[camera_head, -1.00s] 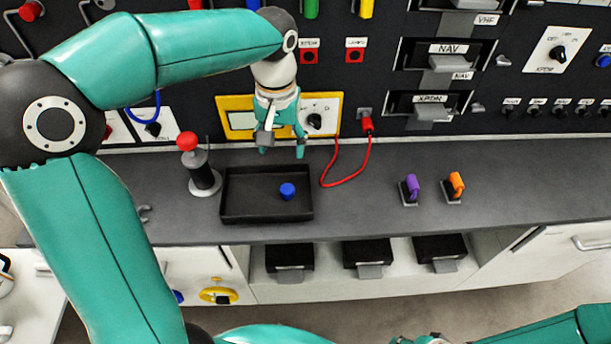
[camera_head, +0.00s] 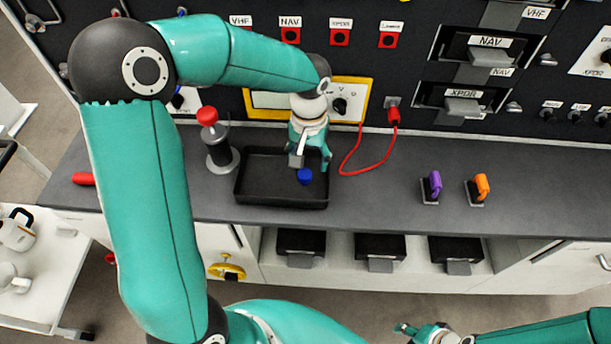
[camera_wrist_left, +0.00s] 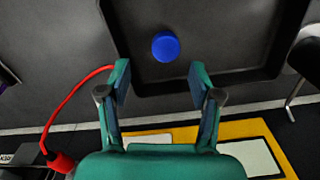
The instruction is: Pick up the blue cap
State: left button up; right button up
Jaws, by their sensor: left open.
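The blue cap (camera_head: 305,176) lies in the black tray (camera_head: 262,194) on the grey counter. My left gripper (camera_head: 310,164) is over the back right part of the tray, close behind the cap in the head view. In the left wrist view the cap (camera_wrist_left: 166,46) lies beyond the fingertips, roughly in line with the gap between them. My left gripper (camera_wrist_left: 160,78) is open and empty. My right gripper (camera_head: 405,330) shows at the bottom edge, away from the counter; its fingers are too small to judge.
A red-knobbed post (camera_head: 217,142) stands just left of the tray. A red cable (camera_head: 350,160) hangs to the tray's right from the panel. Purple (camera_head: 435,184) and orange (camera_head: 481,187) pieces stand farther right. The counter between cable and purple piece is clear.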

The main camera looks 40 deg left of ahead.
aim_at(305, 173)
pick_arm(q)
jog(key=f, duration=0.5)
jog(key=shift+s+a, duration=0.25)
jog(key=shift+s, duration=0.1)
jog(key=shift+r, duration=0.1)
jog(key=shift+c, duration=0.3)
jog(key=c, duration=0.9)
